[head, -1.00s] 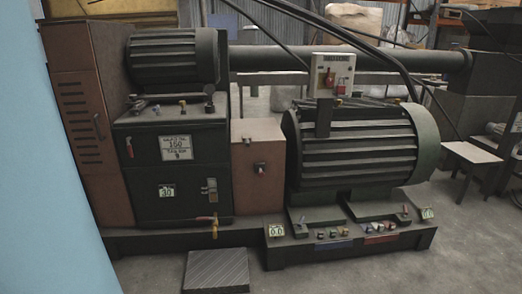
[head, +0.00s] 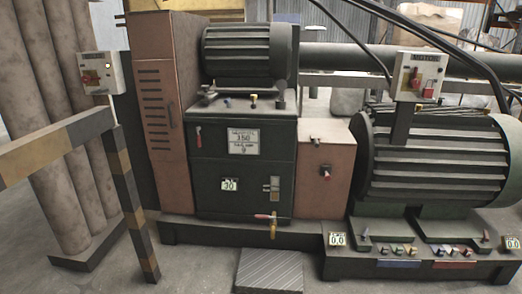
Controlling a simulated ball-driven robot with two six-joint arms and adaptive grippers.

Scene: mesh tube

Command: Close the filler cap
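A dark tank (head: 243,172) stands in the middle of the machine, with a small motor (head: 237,55) above it. Several small fittings sit on its top, among them a brass-coloured one (head: 253,103). I cannot tell which of them is the filler cap, or whether it is open. The tank's front bears a white label (head: 243,141), a small number plate (head: 230,184), a level gauge or latch (head: 271,186) and a red-and-yellow valve (head: 271,220) low down. Neither of my grippers is in view.
A striped barrier (head: 58,147) and grey pillars (head: 45,120) stand at the left, with a switch box (head: 102,73) beside them. A brown cabinet (head: 163,110) and brown box (head: 322,165) flank the tank. A ribbed plate (head: 269,270) lies on the floor in front.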

